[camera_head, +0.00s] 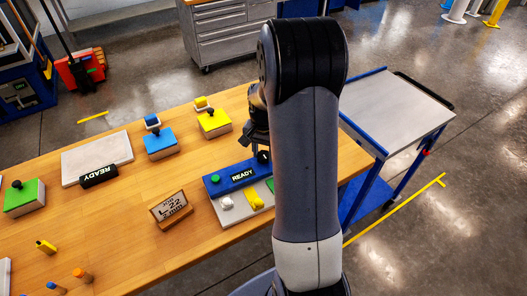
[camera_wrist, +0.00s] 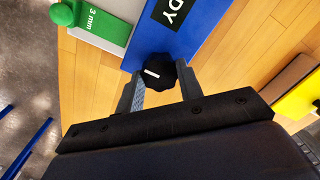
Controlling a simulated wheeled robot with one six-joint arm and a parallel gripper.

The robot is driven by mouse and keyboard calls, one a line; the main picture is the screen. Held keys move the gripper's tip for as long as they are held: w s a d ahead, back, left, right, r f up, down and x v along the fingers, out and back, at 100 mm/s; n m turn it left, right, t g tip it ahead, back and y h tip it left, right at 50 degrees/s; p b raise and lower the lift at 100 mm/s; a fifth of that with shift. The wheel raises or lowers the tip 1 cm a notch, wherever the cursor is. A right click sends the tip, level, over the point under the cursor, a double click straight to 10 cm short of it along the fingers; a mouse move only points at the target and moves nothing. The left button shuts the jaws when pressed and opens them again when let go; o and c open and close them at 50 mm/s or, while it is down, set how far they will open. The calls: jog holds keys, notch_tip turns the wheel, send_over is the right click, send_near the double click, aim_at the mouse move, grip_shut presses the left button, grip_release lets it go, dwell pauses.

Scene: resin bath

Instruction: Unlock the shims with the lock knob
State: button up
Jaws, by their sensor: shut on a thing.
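The black lock knob (camera_wrist: 153,72) with a white mark sits at the end of the blue bar (camera_wrist: 206,22) in the wrist view. My gripper (camera_wrist: 160,80) is shut on it, one finger on each side. In the head view the blue bar (camera_head: 222,183) lies along the back of a grey plate and carries a READY label; the knob (camera_head: 264,157) is at its right end, below my gripper. A green shim (camera_wrist: 103,26) marked 3 mm lies beside the bar. A yellow shim (camera_head: 254,201) and a white knob (camera_head: 227,202) also show. My arm hides the plate's right side.
A wooden stand (camera_head: 171,209) reads L 22 mm. Blue (camera_head: 160,146), yellow (camera_head: 214,125) and green (camera_head: 24,199) blocks with knobs stand on the table, near a pale plate (camera_head: 97,152). A grey-topped cart (camera_head: 397,108) stands at the right.

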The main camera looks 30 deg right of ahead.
jog(key=shift+n, duration=0.3)
jog(key=n+b, duration=0.1)
jog(key=n, duration=0.3)
jog(key=shift+b, duration=0.3)
jog(key=n, duration=0.4)
jog(key=shift+n+b, duration=0.4)
jog(key=n, duration=0.4)
jog(key=shift+n+b, duration=0.3)
jog(key=shift+b, duration=0.05)
jog(key=shift+n, duration=1.9)
jog(key=o, duration=1)
